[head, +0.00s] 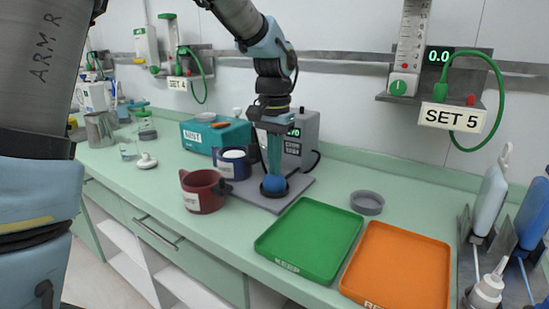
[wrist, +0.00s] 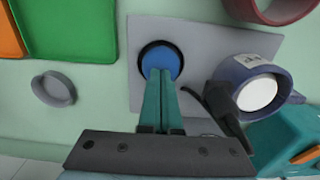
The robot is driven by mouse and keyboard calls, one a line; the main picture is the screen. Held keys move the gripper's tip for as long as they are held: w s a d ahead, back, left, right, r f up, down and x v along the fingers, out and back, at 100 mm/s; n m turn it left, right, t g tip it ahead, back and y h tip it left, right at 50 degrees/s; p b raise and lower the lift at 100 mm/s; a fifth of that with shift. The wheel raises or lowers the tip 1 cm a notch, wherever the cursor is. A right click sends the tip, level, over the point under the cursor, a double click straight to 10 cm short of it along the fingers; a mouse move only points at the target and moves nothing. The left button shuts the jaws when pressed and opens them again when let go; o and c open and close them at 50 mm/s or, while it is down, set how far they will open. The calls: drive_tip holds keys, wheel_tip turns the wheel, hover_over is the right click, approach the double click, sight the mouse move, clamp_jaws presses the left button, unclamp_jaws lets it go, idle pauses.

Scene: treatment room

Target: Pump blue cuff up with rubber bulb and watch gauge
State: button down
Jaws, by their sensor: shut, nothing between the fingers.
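The blue rubber bulb (head: 273,185) sits in a black ring on a grey board (head: 293,193); it also shows in the wrist view (wrist: 160,57). My gripper (head: 274,172) points down with its fingers shut together, and its tips (wrist: 163,76) are right at the top of the bulb. I cannot tell whether they press on it. The blue cuff (head: 232,163) wraps a white core left of the bulb and shows in the wrist view (wrist: 247,72). The grey gauge box (head: 303,133) stands behind my gripper, its green display partly hidden, ending in 0.
A dark red cuff (head: 203,190) stands at the front left of the board. A green tray (head: 310,240), an orange tray (head: 397,268) and a grey dish (head: 367,202) lie to the right. A teal box (head: 215,135) is behind the cuffs. Bottles (head: 490,200) stand far right.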

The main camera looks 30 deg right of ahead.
wheel_tip(320, 180, up, 5)
drive_tip(key=p, duration=0.4)
drive_tip(key=shift+f, duration=0.15)
wheel_tip(320, 180, up, 9)
drive_tip(key=b, duration=0.1)
idle(1.1)
drive_tip(key=r+p, duration=0.1)
drive_tip(key=p, duration=0.1)
drive_tip(key=shift+w+r+p, duration=0.1)
drive_tip(key=shift+r+p, duration=0.3)
drive_tip(key=shift+f, duration=0.15)
wheel_tip(320, 180, down, 14)
drive_tip(key=p, duration=0.2)
drive_tip(key=shift+r+p, duration=0.25)
drive_tip(key=shift+p, duration=0.15)
drive_tip(key=shift+f, duration=0.15)
